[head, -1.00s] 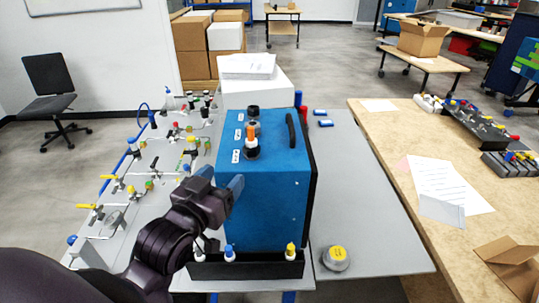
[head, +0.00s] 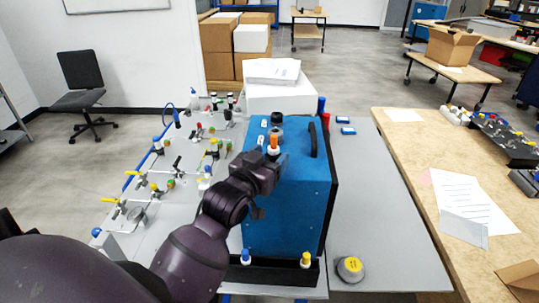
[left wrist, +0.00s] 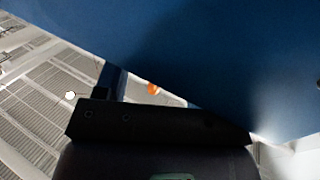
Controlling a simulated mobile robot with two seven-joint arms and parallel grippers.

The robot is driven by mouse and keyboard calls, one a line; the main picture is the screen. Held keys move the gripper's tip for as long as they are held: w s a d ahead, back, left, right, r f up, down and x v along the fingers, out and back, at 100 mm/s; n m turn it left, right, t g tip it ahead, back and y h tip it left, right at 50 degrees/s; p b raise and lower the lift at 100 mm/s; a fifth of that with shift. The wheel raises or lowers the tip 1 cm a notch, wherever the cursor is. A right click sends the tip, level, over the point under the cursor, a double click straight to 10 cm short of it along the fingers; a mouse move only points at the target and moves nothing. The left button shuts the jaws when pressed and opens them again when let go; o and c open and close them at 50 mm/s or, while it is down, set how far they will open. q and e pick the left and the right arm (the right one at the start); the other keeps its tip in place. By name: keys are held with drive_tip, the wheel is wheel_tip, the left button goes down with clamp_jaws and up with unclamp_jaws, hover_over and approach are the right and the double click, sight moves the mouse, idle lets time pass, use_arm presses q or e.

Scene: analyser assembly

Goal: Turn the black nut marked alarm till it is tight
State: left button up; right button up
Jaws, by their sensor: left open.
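The blue analyser box (head: 300,205) stands on the grey table with a black handle on its top. A row of black nuts (head: 276,120) runs along the left of its top, beside small white labels too small to read, so I cannot tell which nut is marked alarm. An orange-tipped part (head: 273,142) stands at the near end of the row. My left gripper (head: 274,163) is open at the box's near top, just in front of that part, and hides the nut below it. The left wrist view shows the orange tip (left wrist: 153,88) beyond the gripper, under the blue surface.
Valve panels fill the left. The grey table right of the box is mostly clear.

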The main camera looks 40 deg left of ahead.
use_arm(q)
drive_tip(key=shift+w, duration=0.1)
drive_tip(key=shift+c, duration=0.2)
drive_tip(key=c, duration=0.9)
drive_tip(key=shift+a+m+h, duration=0.1)
drive_tip(key=shift+m+h, duration=0.2)
drive_tip(key=shift+a+m+h, duration=0.1)
drive_tip(key=shift+m+h, duration=0.4)
drive_tip(key=shift+h, duration=0.4)
drive_tip(key=shift+a+m+g+h, duration=0.2)
drive_tip(key=shift+m+h, duration=0.6)
drive_tip(key=shift+h, duration=0.45)
drive_tip(key=shift+a+m+g+h, duration=0.1)
drive_tip(key=shift+m+g+h, duration=0.1)
drive_tip(key=shift+m+h, duration=0.85)
drive_tip(key=shift+n, duration=0.25)
drive_tip(key=o, duration=0.9)
drive_tip(key=shift+o, duration=0.2)
